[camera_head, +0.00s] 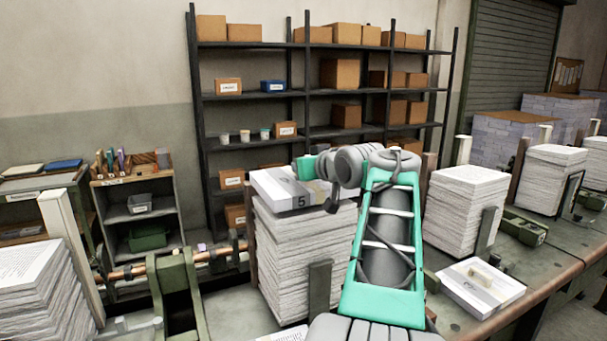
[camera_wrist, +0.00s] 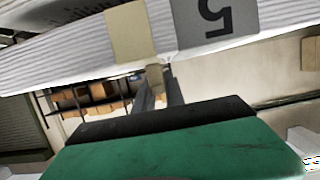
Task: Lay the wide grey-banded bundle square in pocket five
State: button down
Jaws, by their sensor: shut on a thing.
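A wide white paper bundle (camera_head: 272,183) with a grey band marked 5 is at the top of the middle paper stack (camera_head: 300,250) in the head view. My gripper (camera_head: 329,193) is shut on the bundle's right side, its fingers mostly hidden. In the wrist view the bundle (camera_wrist: 65,58) spans the top, with the grey band and an upside-down 5 at the upper right and a tan strip left of it. I cannot tell whether the bundle's underside touches the stack. No pocket number besides the band's 5 can be read.
Paper stacks stand at the left (camera_head: 40,290) and right (camera_head: 465,212). Another bundle (camera_head: 480,287) lies on the bench at right, with a small tan block on it. Posts (camera_head: 319,287) stand at the stacks. A shelf rack (camera_head: 320,90) is behind.

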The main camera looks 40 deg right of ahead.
jog(key=shift+f, duration=1)
jog(key=c, duration=1.4)
grip_release()
jog(key=shift+s, duration=0.1)
jog(key=shift+r, duration=0.3)
jog(key=b+v, duration=0.2)
jog(key=v, duration=1)
jog(key=shift+f, duration=0.1)
